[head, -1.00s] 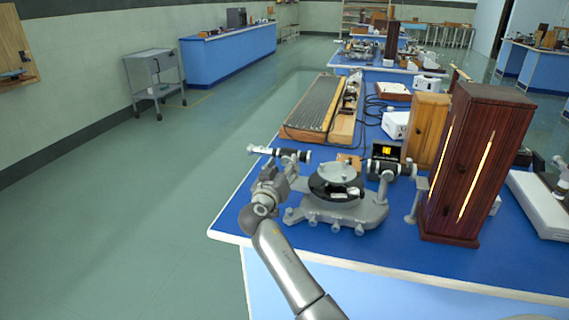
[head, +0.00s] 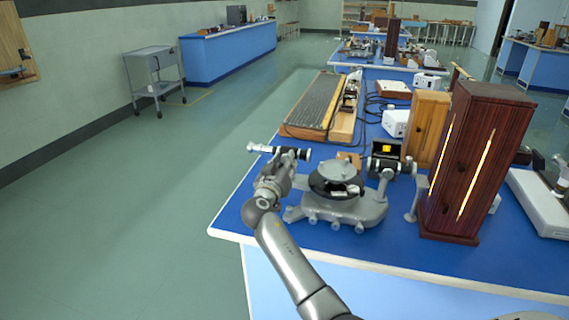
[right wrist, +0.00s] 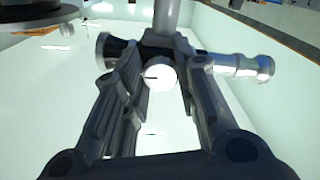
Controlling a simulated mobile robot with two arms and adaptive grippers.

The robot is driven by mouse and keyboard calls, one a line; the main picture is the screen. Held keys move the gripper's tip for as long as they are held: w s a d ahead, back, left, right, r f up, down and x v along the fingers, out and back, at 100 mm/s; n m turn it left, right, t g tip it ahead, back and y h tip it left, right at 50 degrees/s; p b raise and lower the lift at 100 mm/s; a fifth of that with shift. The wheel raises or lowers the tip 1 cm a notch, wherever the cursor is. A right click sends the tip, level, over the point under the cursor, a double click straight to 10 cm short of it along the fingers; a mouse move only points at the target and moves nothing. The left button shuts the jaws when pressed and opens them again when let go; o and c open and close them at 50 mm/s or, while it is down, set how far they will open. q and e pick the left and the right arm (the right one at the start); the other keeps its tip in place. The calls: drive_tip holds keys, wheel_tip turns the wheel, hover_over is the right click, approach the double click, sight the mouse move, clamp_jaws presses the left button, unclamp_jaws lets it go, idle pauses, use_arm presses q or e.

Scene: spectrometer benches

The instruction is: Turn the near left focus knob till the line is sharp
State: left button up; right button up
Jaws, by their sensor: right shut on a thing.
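The near spectrometer (head: 345,205) stands on the blue bench, with a grey base and a round central table. Its telescope tube (head: 290,153) points out at the left. In the right wrist view the telescope (right wrist: 235,66) lies across the picture, and the pale round focus knob (right wrist: 161,78) with a dark mark faces me. My right gripper (head: 279,168) is at the telescope from the near side. In the wrist view its fingers (right wrist: 160,68) are shut on the knob, one on each side. A small dark screen (head: 386,149) shows a yellow patch; line sharpness is too small to tell. My left gripper is out of view.
A dark wooden cabinet (head: 473,160) with glowing slits stands at right. The bench's left edge (head: 228,205) is close to my arm; open floor lies left.

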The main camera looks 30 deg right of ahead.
drive_tip(key=shift+r+n+p, duration=0.15)
drive_tip(key=shift+n+p, duration=3.9)
drive_tip(key=shift+n, duration=4)
drive_tip(key=shift+r+n+p, duration=0.1)
drive_tip(key=shift+n+p, duration=3.9)
drive_tip(key=shift+n, duration=4.05)
drive_tip(key=o, duration=1)
